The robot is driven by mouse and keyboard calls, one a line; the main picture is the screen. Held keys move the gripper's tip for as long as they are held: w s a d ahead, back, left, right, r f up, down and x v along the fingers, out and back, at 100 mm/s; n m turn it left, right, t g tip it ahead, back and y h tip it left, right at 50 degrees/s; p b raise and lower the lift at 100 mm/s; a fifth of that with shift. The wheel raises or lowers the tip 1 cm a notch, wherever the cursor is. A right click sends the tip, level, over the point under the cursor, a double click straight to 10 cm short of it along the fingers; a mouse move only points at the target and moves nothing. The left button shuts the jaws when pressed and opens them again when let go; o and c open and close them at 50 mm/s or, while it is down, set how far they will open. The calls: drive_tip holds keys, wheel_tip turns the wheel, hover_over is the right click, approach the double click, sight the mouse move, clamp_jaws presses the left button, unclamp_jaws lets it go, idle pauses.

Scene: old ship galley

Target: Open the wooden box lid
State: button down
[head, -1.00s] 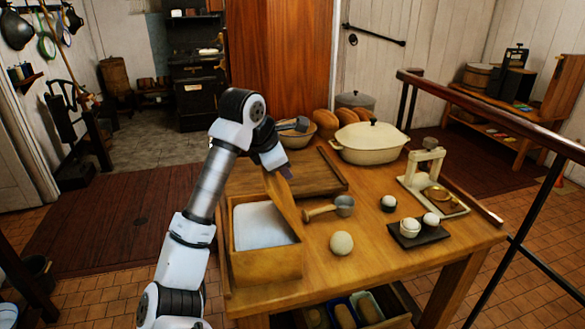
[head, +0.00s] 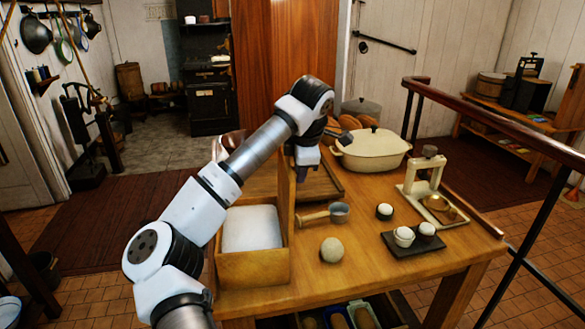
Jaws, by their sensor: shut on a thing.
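The wooden box (head: 255,268) stands at the front left of the wooden table, open at the top, with a smooth white mass (head: 251,228) inside. Its wooden lid (head: 287,205) stands nearly upright along the right side of the box, seen almost edge-on. My gripper (head: 301,175) is at the upper part of the lid, pointing down, and is shut on it. The fingertips are small and partly hidden here. My arm passes over the left side of the box and hides part of its left rim.
Right of the box are a metal scoop (head: 326,215), a dough ball (head: 331,250) and a dark tray (head: 417,243) with small white cups.

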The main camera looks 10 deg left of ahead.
drive_tip(key=shift+w+d+f+g+y, duration=0.2)
drive_tip(key=shift+d+y, duration=0.2)
drive_tip(key=shift+d, duration=0.15)
drive_tip(key=shift+w+d+f+g+y, duration=0.1)
drive_tip(key=shift+d+f+y, duration=0.1)
drive_tip(key=shift+d+y, duration=0.25)
drive_tip(key=shift+d, duration=0.1)
drive_tip(key=c, duration=1.1)
unclamp_jaws()
drive_tip(key=b+v, duration=0.3)
drive_tip(key=v, duration=1)
drive_tip(key=shift+s+r, duration=0.15)
drive_tip(key=shift+r, duration=0.2)
